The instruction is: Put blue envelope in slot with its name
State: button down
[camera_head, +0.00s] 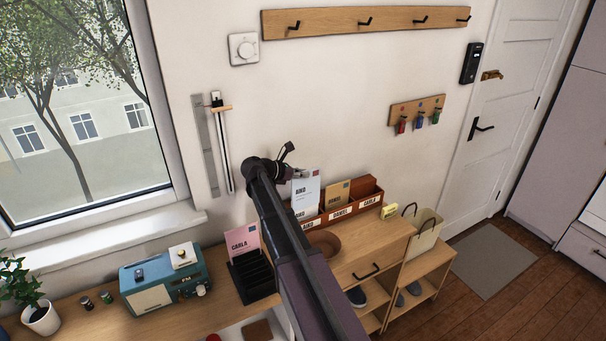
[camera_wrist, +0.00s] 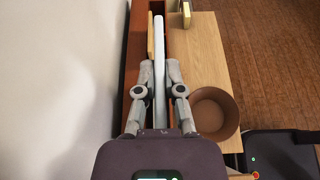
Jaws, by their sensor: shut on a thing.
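The pale blue envelope (camera_head: 309,182), marked AIKO, stands upright at the left end of the red-brown letter box (camera_head: 372,190). The box front carries name labels for AIKO (camera_head: 308,225), DANIEL (camera_head: 340,213) and CARLA (camera_head: 370,202). My gripper (camera_wrist: 159,72) is shut on the blue envelope, seen edge-on in the wrist view (camera_wrist: 159,45), above the box. My arm hides part of the left end in the head view. I cannot tell how deep the envelope's lower edge sits. A tan envelope (camera_head: 338,192) stands in the box's middle part.
A pink envelope marked CARLA (camera_head: 244,240) stands in a black rack (camera_head: 254,277) at left. A brown bowl (camera_head: 323,243) sits in front of the box. A blue radio (camera_head: 165,285) is further left. The wall is close behind the box.

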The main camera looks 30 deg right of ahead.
jog(key=shift+f+b, duration=4.2)
jog(key=shift+f, duration=0.15)
jog(key=c, duration=0.7)
grip_release()
notch_tip(320, 180, up, 10)
jog(key=p, duration=1)
jog(key=s+a+r+p, duration=0.1)
jog(key=s+r+p, duration=0.1)
jog(key=s, duration=0.2)
jog(key=s+a+r+p, duration=0.1)
jog(key=s+r+p, duration=0.2)
jog(key=s, duration=0.2)
jog(key=s+a+r+p, duration=0.2)
jog(key=s, duration=0.3)
jog(key=shift+s+r+p, duration=0.1)
jog(key=shift+r+p, duration=0.25)
